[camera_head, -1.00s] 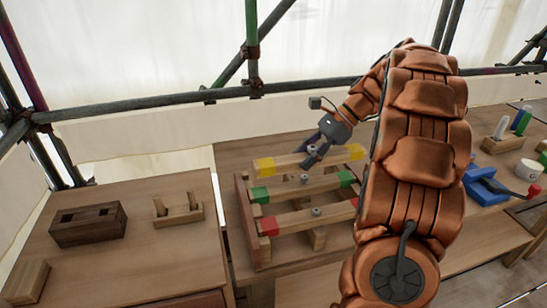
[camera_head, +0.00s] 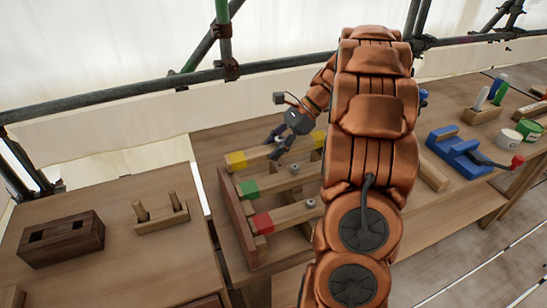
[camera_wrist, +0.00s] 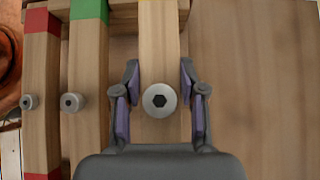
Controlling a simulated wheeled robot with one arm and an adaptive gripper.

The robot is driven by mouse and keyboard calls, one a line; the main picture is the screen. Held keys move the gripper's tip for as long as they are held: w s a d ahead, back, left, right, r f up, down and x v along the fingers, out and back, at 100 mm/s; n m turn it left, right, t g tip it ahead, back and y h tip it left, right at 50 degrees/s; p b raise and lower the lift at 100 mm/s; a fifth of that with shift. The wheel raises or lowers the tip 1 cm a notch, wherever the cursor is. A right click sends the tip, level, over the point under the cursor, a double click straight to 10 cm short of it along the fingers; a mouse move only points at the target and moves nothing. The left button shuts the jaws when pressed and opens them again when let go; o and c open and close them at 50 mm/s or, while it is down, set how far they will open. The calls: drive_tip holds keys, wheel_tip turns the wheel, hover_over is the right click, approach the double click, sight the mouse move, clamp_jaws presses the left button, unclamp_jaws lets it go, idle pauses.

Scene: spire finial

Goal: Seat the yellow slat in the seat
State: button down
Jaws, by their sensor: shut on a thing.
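The yellow slat (camera_head: 259,155) is a pale wooden bar with yellow ends. It lies across the far side of a wooden rack (camera_head: 236,215), which has a reddish-brown side board. My gripper (camera_head: 278,148) is over the slat's middle. In the wrist view my gripper (camera_wrist: 159,100) has a finger at each long edge of the yellow slat (camera_wrist: 158,45), with a round grey bolt head (camera_wrist: 159,100) between them. My gripper is shut on the slat. Whether the slat rests fully down in its seat cannot be told. My arm hides the rack's right part.
A green-ended slat (camera_head: 249,188) and a red-ended slat (camera_head: 263,222) lie parallel in the rack, each with a bolt. A dark slotted block (camera_head: 62,240) and a two-peg block (camera_head: 160,215) stand on the left table. A blue vise (camera_head: 462,155) is at right.

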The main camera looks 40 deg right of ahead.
sight(303, 139)
drive_tip(key=shift+f, duration=2.05)
drive_tip(key=c, duration=0.7)
unclamp_jaws()
drive_tip(key=shift+o, duration=0.2)
drive_tip(key=shift+b+v, duration=0.5)
drive_tip(key=shift+v, duration=5.55)
